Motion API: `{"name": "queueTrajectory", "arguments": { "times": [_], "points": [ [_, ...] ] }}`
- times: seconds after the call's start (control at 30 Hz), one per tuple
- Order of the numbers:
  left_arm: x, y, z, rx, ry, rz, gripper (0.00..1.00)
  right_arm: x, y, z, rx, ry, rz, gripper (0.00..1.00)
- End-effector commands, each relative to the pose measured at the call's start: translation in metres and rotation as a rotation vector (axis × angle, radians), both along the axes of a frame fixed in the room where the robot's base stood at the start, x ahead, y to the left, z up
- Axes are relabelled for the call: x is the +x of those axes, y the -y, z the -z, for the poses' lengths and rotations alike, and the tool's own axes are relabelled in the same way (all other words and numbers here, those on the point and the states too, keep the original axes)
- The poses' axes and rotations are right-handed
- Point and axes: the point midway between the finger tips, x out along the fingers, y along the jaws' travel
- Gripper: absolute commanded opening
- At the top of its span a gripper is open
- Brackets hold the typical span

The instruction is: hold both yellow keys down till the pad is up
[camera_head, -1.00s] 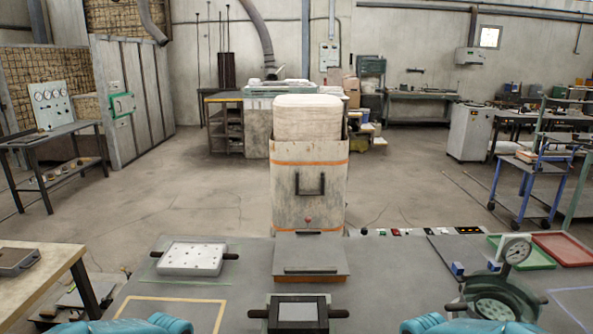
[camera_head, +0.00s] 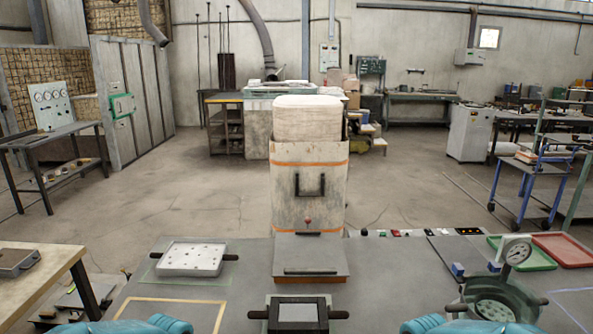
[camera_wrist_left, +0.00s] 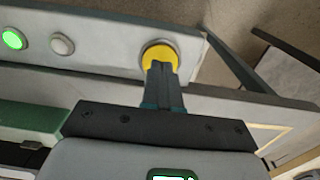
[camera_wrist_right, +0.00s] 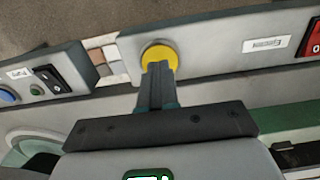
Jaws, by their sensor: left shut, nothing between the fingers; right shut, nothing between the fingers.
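In the left wrist view, a round yellow key (camera_wrist_left: 159,52) sits on a light grey panel. My left gripper (camera_wrist_left: 160,68) is shut and empty, its tips at the key's face and covering part of it. In the right wrist view, the other yellow key (camera_wrist_right: 159,53) sits on a similar panel. My right gripper (camera_wrist_right: 158,68) is shut and empty, its tips over that key. They appear to touch the keys; how far each key is pressed cannot be told. In the head view only my teal arms show, at the bottom edge. I cannot tell which part is the pad.
A green lamp (camera_wrist_left: 13,39) is lit beside a white button (camera_wrist_left: 61,44). A red switch (camera_wrist_right: 312,45) and a black rocker switch (camera_wrist_right: 51,79) flank the right key. A framed block (camera_head: 298,311) with side handles and a gauge fixture (camera_head: 497,297) stand on the bench.

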Motion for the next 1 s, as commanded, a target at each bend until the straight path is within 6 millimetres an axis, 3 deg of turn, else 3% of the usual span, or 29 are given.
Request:
{"name": "queueTrajectory", "arguments": {
  "times": [1.0],
  "points": [
    [0.0,0.0,0.015,0.001,-0.001,0.0,0.0,0.0,0.0,0.0,0.0,0.0,0.0,0.0]
  ]
}}
